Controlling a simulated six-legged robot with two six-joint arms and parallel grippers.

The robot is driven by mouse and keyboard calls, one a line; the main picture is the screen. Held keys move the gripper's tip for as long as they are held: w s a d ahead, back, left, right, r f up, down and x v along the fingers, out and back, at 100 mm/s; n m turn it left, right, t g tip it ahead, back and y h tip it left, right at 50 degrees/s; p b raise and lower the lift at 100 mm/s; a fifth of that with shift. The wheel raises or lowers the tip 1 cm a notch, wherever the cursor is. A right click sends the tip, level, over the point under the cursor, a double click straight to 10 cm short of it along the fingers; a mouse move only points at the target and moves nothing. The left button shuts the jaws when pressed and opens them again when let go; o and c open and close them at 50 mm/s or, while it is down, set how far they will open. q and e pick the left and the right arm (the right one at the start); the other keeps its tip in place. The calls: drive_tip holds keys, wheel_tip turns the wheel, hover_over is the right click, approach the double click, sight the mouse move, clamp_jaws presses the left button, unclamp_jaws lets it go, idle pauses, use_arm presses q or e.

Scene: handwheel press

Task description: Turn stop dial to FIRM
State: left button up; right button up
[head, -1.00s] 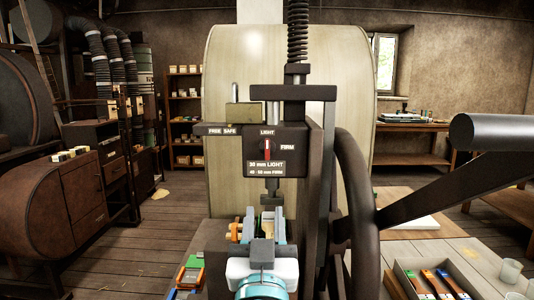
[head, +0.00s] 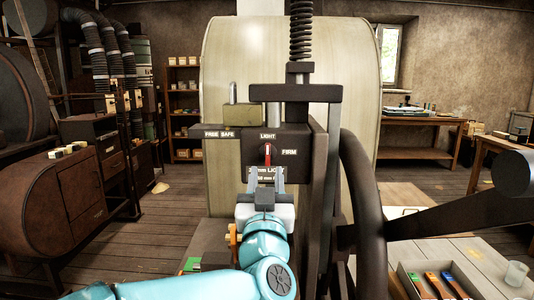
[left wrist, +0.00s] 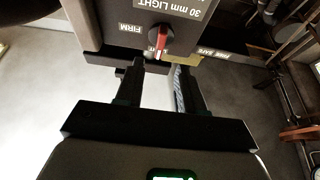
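The stop dial (head: 267,154) is a small knob with a red and white pointer on the dark press head (head: 292,140). Its pointer stands upright, toward the LIGHT label (head: 268,136); the FIRM label (head: 289,152) is to its right. My left gripper (head: 266,172) is open just below the dial, its fingers covering part of the "30 mm LIGHT" plate. In the left wrist view the picture is turned over; the dial (left wrist: 160,41) shows beyond the two parted fingertips (left wrist: 157,66), with nothing between them. My right gripper is not in view.
A tray with several coloured-handled tools (head: 438,285) and a clear cup (head: 516,273) are at the lower right.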

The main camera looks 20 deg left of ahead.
sight(268, 155)
use_arm(q)
drive_tip(key=p+x, duration=0.1)
drive_tip(key=x, duration=0.4)
drive_tip(key=shift+w+f, duration=0.15)
drive_tip(key=shift+w+a+r, duration=0.1)
drive_tip(key=shift+w+r, duration=0.15)
drive_tip(key=shift+w, duration=0.15)
drive_tip(key=shift+w+f, duration=0.1)
clamp_jaws()
